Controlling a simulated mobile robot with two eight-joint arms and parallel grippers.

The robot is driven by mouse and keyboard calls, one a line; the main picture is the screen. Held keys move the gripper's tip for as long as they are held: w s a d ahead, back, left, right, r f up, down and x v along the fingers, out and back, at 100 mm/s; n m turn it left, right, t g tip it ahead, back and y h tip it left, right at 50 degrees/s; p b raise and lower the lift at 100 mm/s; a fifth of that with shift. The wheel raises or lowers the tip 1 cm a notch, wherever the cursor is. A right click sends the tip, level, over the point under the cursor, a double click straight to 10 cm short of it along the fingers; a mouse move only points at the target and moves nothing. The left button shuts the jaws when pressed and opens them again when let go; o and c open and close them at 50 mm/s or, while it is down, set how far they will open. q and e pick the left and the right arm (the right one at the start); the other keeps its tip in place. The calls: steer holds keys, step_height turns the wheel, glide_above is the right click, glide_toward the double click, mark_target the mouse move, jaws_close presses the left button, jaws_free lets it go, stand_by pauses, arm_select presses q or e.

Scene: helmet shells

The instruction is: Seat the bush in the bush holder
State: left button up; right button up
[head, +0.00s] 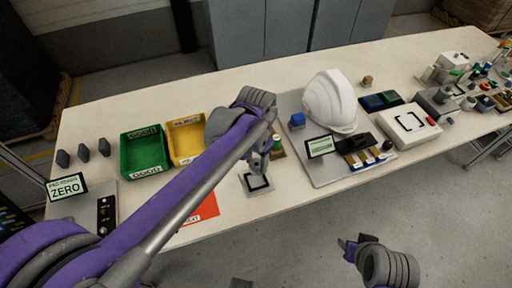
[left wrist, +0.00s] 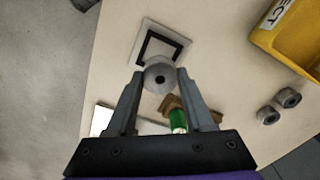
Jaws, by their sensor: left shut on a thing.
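My left gripper (left wrist: 160,82) is shut on a grey round bush (left wrist: 160,72) with a dark hole in its middle. In the left wrist view the bush overlaps the near edge of a pale plate with a black square outline (left wrist: 178,40); the gap between them is hard to judge. The plate also shows in the head view (head: 258,190), below my left gripper (head: 256,166). A brown block (left wrist: 201,111) with a green cylinder (left wrist: 178,121) lies partly behind the fingers. I cannot tell which piece is the bush holder. My right gripper (head: 354,243) is over the floor, its jaws unclear.
Two grey round pieces (left wrist: 288,97) lie near the yellow bin (head: 187,143). A green bin (head: 143,152) stands left of it. A white helmet shell (head: 331,101) sits on a grey board right of my left gripper. A red mat (head: 206,210) lies near the front edge.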

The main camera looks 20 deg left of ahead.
mark_target(256, 181)
arm_select(q)
steer(key=shift+s+f+b, duration=0.25)
steer(key=shift+f+b, duration=0.15)
steer(key=shift+f, duration=0.35)
step_height(256, 181, down, 2)
steer(key=shift+w+f+b, duration=0.1)
steer(key=shift+f+b, duration=0.15)
steer(key=shift+b, duration=0.9)
steer(key=shift+f+b, duration=0.4)
steer(key=shift+f, duration=0.3)
steer(key=shift+f, duration=0.65)
stand_by(0.4)
stand_by(0.5)
steer(key=o, duration=1.2)
steer(key=shift+r, duration=0.1)
step_height(256, 181, up, 11)
steer(key=shift+f+p, duration=0.15)
steer(key=shift+p, duration=0.4)
